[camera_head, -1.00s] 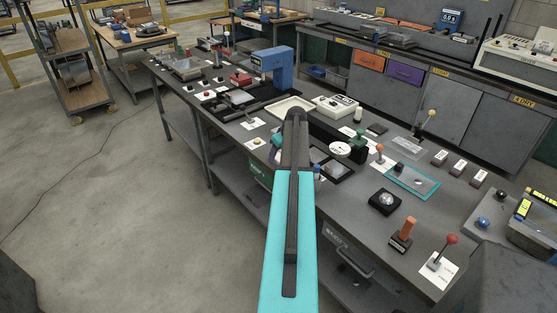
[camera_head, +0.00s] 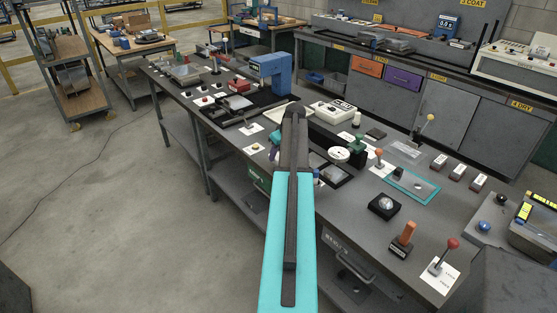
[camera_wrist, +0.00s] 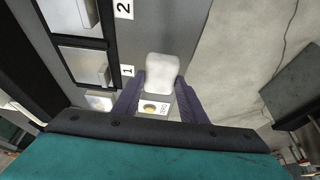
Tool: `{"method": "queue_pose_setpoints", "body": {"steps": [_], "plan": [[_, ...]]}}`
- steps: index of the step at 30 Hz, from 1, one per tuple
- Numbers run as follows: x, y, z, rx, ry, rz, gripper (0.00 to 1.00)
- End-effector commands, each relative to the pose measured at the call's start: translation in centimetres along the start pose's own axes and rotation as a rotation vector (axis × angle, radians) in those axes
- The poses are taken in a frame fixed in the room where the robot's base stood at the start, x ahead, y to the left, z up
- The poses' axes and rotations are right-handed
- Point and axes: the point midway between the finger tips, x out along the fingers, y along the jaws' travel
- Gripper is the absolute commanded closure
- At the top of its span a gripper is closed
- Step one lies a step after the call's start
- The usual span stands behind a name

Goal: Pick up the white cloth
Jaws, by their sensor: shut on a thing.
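The white cloth (camera_wrist: 161,70) shows in the wrist view as a small, pale, rounded bundle. My gripper (camera_wrist: 160,81) has purple fingers, one on each side of the cloth, and it is shut on it. The cloth sticks out past the fingertips, over or near the grey bench edge; its height above the surface is hard to tell.
A white card with a round yellowish button (camera_wrist: 153,108) shows between my fingers. Framed trays (camera_wrist: 85,65) marked 1 and 2 lie to the left. In the head view, a blue press (camera_head: 271,70) and several levers stand on the crowded bench. Open floor (camera_head: 110,220) lies left.

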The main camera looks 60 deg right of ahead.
Motion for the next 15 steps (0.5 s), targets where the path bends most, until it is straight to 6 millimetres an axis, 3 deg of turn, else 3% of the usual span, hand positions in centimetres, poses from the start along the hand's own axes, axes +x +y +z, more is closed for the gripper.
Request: {"method": "queue_pose_setpoints", "body": {"steps": [15], "plan": [[-5.5, 0.0, -2.4, -0.001, 0.001, 0.001, 0.83]]}}
